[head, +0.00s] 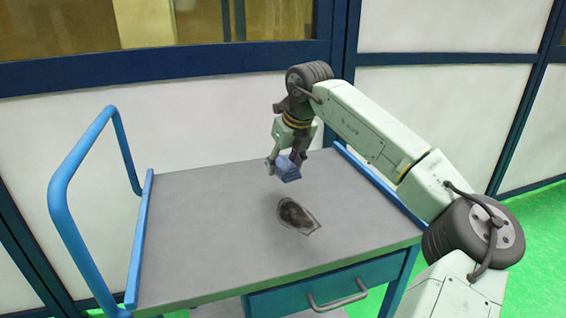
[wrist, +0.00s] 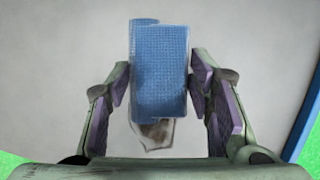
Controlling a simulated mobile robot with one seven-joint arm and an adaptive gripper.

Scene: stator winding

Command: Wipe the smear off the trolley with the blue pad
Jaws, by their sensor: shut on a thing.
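The blue pad (head: 287,169) is held in my gripper (head: 285,163), which is shut on it above the far half of the trolley top. In the wrist view the pad (wrist: 160,70) sits between the two purple-lined fingers of the gripper (wrist: 160,90). The dark brown smear (head: 296,215) lies on the grey trolley top (head: 200,220), nearer the front than the pad. In the wrist view the pad hides most of the smear (wrist: 157,135), and only its lower end shows. The pad appears to be above the surface, apart from the smear.
The trolley has a blue push handle (head: 65,200) at the left and a raised blue edge rail (head: 380,185) at the right. A drawer with a metal handle (head: 338,298) is at the front. The rest of the top is clear. A panelled wall stands behind.

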